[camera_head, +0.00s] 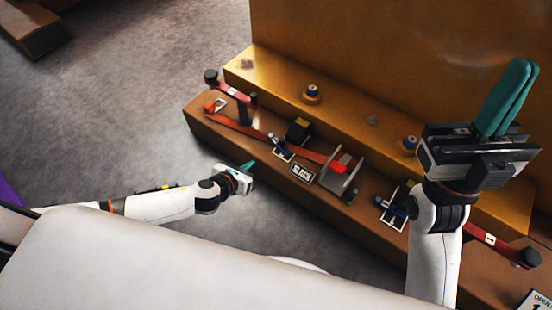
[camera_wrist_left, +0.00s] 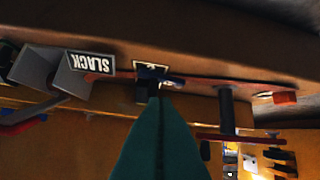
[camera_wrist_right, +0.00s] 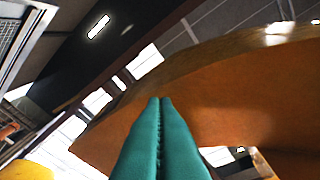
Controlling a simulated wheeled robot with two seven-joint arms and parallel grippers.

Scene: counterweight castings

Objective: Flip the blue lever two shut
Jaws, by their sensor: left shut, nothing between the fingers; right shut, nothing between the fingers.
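Two small dark-blue levers stand on white-marked plates along the brown bench. One blue lever (camera_head: 275,140) is left of the SLACK sign; the other blue lever (camera_head: 396,207) is right of it. I cannot read a number on either. My left gripper (camera_head: 248,165) is shut and empty, in front of the bench's near side, apart from the left lever. In the left wrist view, a blue lever (camera_wrist_left: 158,74) shows just beyond the teal fingertips (camera_wrist_left: 160,98). My right gripper (camera_head: 523,66) is shut and empty, raised high at the right, its fingers pointing up.
The bench (camera_head: 235,137) carries a red handle (camera_head: 231,89) on a post, a red strap, a grey bracket (camera_head: 345,185) and the SLACK sign (camera_head: 303,173). Another red handle (camera_head: 488,238) is at the right. A yellow ledge (camera_head: 270,75) rises behind.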

